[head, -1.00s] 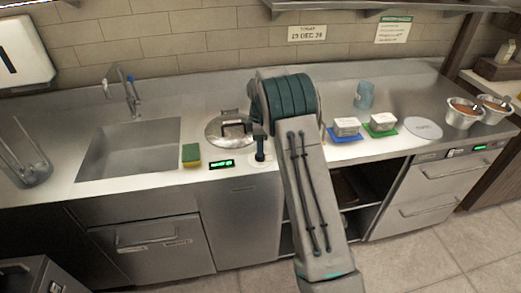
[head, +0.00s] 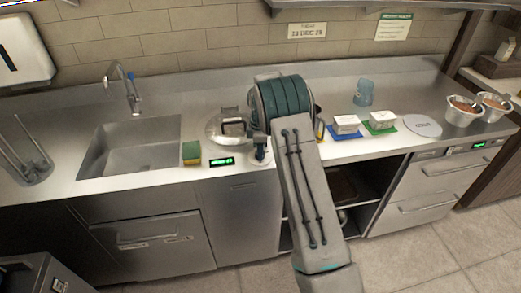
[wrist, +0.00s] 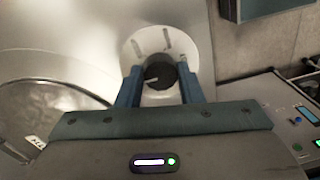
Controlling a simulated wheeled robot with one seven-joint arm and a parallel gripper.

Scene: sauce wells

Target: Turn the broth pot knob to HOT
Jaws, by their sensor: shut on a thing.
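The dark round knob (wrist: 158,72) sits on a pale round dial plate (wrist: 136,50) with several short marks around it. My gripper (wrist: 160,78) has its two blue fingers on either side of the knob and is shut on it. A light pointer line shows on the knob's lower left; I cannot read any HOT label. The lidded metal pot (head: 218,126) is set in the counter behind and left of the dial; its lid rim also shows in the wrist view (wrist: 60,88). In the head view my arm hides part of the pot, and the knob is hardly visible.
A small green-lit display (head: 222,161) and a sponge (head: 191,153) lie left of the dial. The sink (head: 135,150) is further left. White tubs on a blue mat (head: 345,134) and green mat (head: 380,129), and a blue cup (head: 364,92), stand right of my arm.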

